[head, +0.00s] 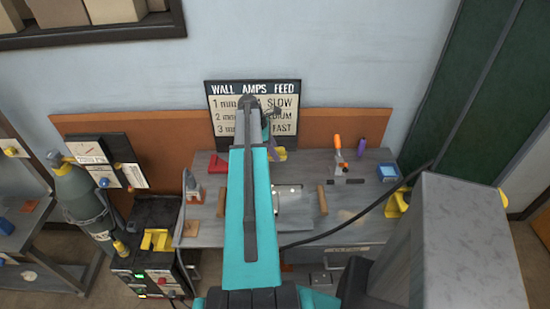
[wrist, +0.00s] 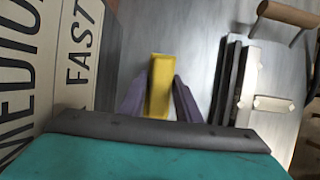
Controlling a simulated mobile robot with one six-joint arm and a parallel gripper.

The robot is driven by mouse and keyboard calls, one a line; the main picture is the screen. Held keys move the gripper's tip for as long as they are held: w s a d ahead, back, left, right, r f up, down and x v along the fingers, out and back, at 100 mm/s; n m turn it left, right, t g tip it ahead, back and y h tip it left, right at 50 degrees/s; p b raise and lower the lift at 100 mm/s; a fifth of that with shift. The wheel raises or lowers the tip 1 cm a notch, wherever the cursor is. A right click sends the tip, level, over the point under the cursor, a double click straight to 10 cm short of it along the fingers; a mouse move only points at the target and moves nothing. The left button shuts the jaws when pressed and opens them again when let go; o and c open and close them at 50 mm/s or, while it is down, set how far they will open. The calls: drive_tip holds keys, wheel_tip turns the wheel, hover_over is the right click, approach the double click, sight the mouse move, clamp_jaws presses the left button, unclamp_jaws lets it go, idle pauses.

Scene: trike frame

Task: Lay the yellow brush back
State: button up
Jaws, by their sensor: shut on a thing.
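The yellow brush (wrist: 160,88) stands out between the two purple-grey fingers of my gripper (wrist: 160,100) in the wrist view. The gripper is shut on it. In the head view a yellow bit of the brush (head: 280,155) shows just right of my teal arm, in front of the wall sign and over the back of the grey workbench (head: 345,225). My arm hides most of the gripper there. I cannot tell whether the brush touches the bench top.
The sign (head: 282,92) stands close behind my gripper. A metal plate (head: 290,193) and a wooden block (head: 322,200) lie on the bench. An orange-handled tool (head: 338,148), a blue box (head: 388,172) and a red piece (head: 217,163) are near the back. A dark cable crosses the front right.

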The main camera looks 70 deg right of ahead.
drive_tip(key=shift+f+p, duration=0.55)
drive_tip(key=shift+f, duration=1.35)
drive_tip(key=shift+f, duration=0.1)
drive_tip(key=o, duration=1)
drive_tip(key=shift+b+v, duration=1.55)
drive_tip(key=shift+v, duration=4.6)
drive_tip(key=shift+s, duration=0.1)
